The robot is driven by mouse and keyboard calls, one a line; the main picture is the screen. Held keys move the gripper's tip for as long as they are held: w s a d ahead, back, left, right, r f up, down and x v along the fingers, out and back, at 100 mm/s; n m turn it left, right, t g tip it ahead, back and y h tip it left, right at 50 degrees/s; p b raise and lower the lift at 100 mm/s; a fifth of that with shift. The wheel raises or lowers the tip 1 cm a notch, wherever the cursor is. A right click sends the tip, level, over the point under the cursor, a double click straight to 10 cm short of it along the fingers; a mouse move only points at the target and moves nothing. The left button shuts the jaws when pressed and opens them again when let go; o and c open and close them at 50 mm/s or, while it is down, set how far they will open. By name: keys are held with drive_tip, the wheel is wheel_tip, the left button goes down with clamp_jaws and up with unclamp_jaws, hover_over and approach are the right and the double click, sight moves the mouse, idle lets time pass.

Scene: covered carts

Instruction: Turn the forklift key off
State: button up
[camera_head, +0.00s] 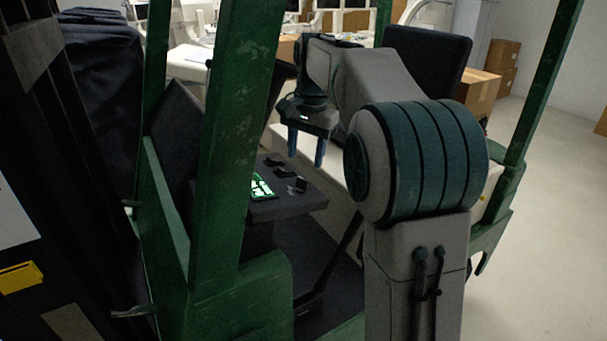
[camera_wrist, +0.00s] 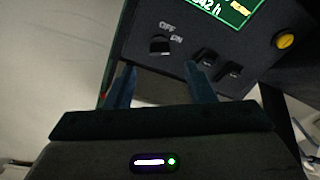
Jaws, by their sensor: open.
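The forklift key (camera_wrist: 160,46) is a small dark knob on the black control panel (camera_wrist: 140,22), beside the white words OFF and ON. In the head view the panel (camera_head: 285,208) is inside the green forklift frame, and I cannot surely pick out the key there. My gripper (camera_wrist: 160,67) is open and empty, its two blue fingers pointing toward the key from either side, with the key apart from both. In the head view my gripper (camera_head: 305,159) hangs above the panel's far side. Which label the key points to is too small to tell.
The panel also bears a lit green display (camera_wrist: 224,10), two dark rocker switches (camera_wrist: 205,58) (camera_wrist: 229,82) and a yellow button (camera_wrist: 284,40). Green posts (camera_head: 232,130) (camera_head: 535,100) frame the cab. A dark seat back (camera_head: 427,62) stands behind my arm. Cardboard boxes (camera_head: 478,92) lie beyond.

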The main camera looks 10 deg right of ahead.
sight(302, 179)
drive_tip(key=f, duration=0.6)
drive_tip(key=shift+w+a+f, duration=0.15)
drive_tip(key=shift+w+a, duration=0.05)
drive_tip(key=shift+a, duration=0.05)
drive_tip(key=shift+c, duration=0.3)
drive_tip(key=c, duration=0.9)
